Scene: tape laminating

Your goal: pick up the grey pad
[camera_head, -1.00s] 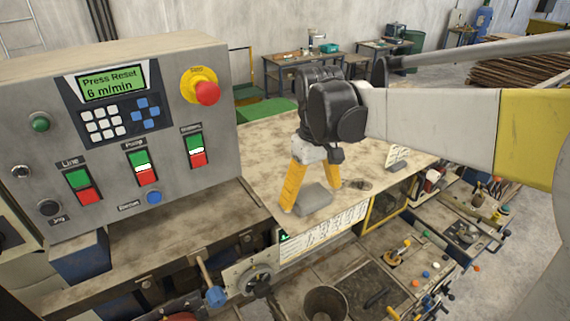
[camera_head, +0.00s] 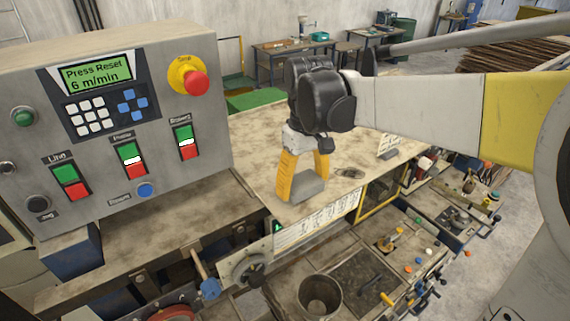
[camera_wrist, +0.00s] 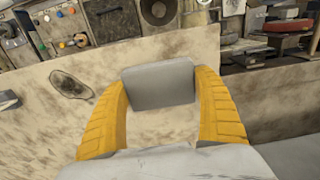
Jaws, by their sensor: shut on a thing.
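The grey pad (camera_head: 308,186) is a small flat grey block over the worn beige tabletop (camera_head: 262,140), close to its front edge. My gripper (camera_head: 305,182) has yellow-orange fingers that point down and are closed on the pad from both sides. In the wrist view the pad (camera_wrist: 160,85) sits between the two yellow fingertips (camera_wrist: 160,82), which touch its left and right ends. I cannot tell whether the pad rests on the tabletop or is slightly above it.
A control panel (camera_head: 110,130) with a red stop button (camera_head: 196,83) stands at the left. A dark oval item (camera_head: 348,172) and a small grey block (camera_head: 390,154) lie right of the pad. A round bin (camera_head: 320,295) stands below the front edge. The tabletop behind is clear.

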